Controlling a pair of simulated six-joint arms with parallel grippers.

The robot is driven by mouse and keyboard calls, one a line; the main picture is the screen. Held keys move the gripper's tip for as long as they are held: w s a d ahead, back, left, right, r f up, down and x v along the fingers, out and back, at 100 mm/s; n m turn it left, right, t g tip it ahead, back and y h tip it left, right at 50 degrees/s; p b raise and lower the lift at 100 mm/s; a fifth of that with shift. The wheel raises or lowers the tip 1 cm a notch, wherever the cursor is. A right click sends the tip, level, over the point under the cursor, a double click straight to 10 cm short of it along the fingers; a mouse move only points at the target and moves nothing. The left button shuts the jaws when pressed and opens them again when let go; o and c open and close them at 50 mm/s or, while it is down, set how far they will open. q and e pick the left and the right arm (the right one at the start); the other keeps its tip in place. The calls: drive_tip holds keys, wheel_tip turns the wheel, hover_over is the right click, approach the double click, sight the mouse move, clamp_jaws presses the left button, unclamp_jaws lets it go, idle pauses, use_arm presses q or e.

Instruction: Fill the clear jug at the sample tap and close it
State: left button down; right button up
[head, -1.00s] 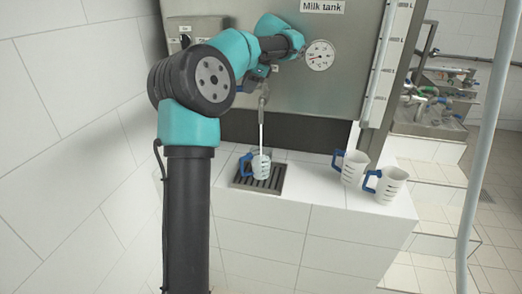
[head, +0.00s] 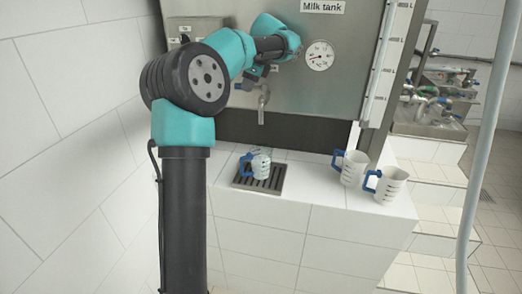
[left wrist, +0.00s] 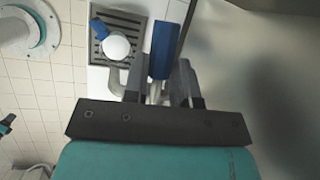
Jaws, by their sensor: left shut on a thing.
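The clear jug (head: 262,165) with a blue handle stands upright on the drain grate (head: 275,187) below the sample tap (head: 263,98). In the left wrist view the jug (left wrist: 117,47) shows a round white milk surface from above. No stream runs from the spout. My left gripper (head: 251,82) is at the tank front beside the tap. In the left wrist view its fingers (left wrist: 161,72) are shut on the blue tap handle (left wrist: 163,45). The tap body is partly hidden behind my gripper. My right gripper is not in view.
Two white jugs with blue handles (head: 354,168) (head: 392,187) stand on the tiled ledge to the right. The steel milk tank (head: 345,85) with a round gauge (head: 319,55) is behind. A pale vertical pipe (head: 481,150) runs at the right. The ledge between grate and white jugs is clear.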

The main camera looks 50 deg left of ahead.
use_arm(q)
drive_tip(key=c, duration=1.9)
unclamp_jaws()
drive_tip(key=shift+w+a+m+t, duration=0.2)
drive_tip(key=shift+w+m+t, duration=0.1)
drive_tip(key=shift+m, duration=0.4)
drive_tip(key=shift+o, duration=0.3)
drive_tip(key=shift+o, duration=0.4)
drive_tip(key=shift+a+r+m, duration=0.1)
drive_tip(key=shift+m, duration=0.2)
drive_tip(key=o, duration=1.1)
drive_tip(key=shift+w, duration=0.1)
drive_tip(key=shift+c, duration=0.2)
drive_tip(key=v, duration=1.7)
drive_tip(key=shift+d, duration=0.25)
